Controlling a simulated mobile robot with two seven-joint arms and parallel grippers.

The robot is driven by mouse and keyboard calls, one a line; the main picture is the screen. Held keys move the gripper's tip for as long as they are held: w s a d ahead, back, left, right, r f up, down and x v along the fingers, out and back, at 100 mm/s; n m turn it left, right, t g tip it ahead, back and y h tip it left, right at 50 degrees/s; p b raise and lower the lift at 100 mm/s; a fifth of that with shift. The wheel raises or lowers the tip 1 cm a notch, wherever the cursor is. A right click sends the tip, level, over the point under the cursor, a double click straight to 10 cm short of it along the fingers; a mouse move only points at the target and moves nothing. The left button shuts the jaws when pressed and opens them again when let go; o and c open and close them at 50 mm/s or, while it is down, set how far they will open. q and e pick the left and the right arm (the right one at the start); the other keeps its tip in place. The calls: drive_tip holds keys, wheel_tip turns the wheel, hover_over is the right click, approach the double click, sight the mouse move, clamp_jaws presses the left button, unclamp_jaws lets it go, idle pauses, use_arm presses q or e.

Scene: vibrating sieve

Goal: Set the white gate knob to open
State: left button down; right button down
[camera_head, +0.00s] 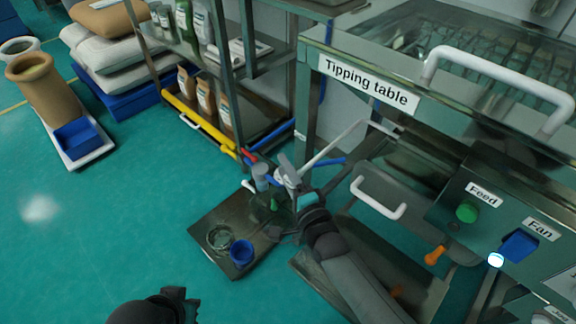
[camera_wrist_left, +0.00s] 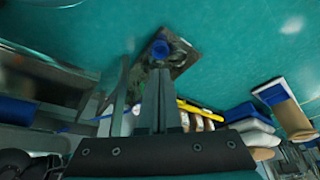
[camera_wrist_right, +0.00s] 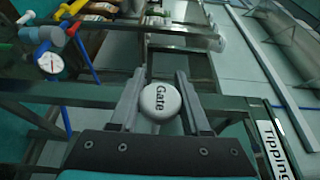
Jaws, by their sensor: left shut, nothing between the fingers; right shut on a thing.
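The white gate knob (camera_wrist_right: 160,100) is round and lettered "Gate"; the word runs top to bottom in the right wrist view. My right gripper (camera_wrist_right: 160,80) is shut on it, with one finger on each side. In the head view my right gripper (camera_head: 290,178) is beside the machine's left side, and I cannot make out the knob there. My left gripper (camera_wrist_left: 158,78) is shut and empty, apart from the knob, above the floor. In the head view only a dark part of my left arm shows at the bottom edge.
The tipping table machine (camera_head: 365,82) stands at right, with a white handle (camera_head: 378,198) and a control panel. A dark tray (camera_head: 215,215) with a blue cup (camera_head: 241,252) lies on the floor. A shelf (camera_head: 170,85) with bottles stands behind.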

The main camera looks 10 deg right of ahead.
drive_tip(key=shift+c, duration=1.9)
unclamp_jaws()
use_arm(q)
drive_tip(key=s+f+g+p, duration=0.1)
drive_tip(key=s+f+p, duration=0.2)
drive_tip(key=f, duration=0.6)
drive_tip(key=shift+s+a+f+g+p, duration=0.25)
drive_tip(key=shift+f+g+p, duration=0.05)
drive_tip(key=shift+p, duration=0.6)
use_arm(e)
drive_tip(key=v, duration=1.5)
drive_tip(key=shift+s+d, duration=0.1)
drive_tip(key=shift+d, duration=0.05)
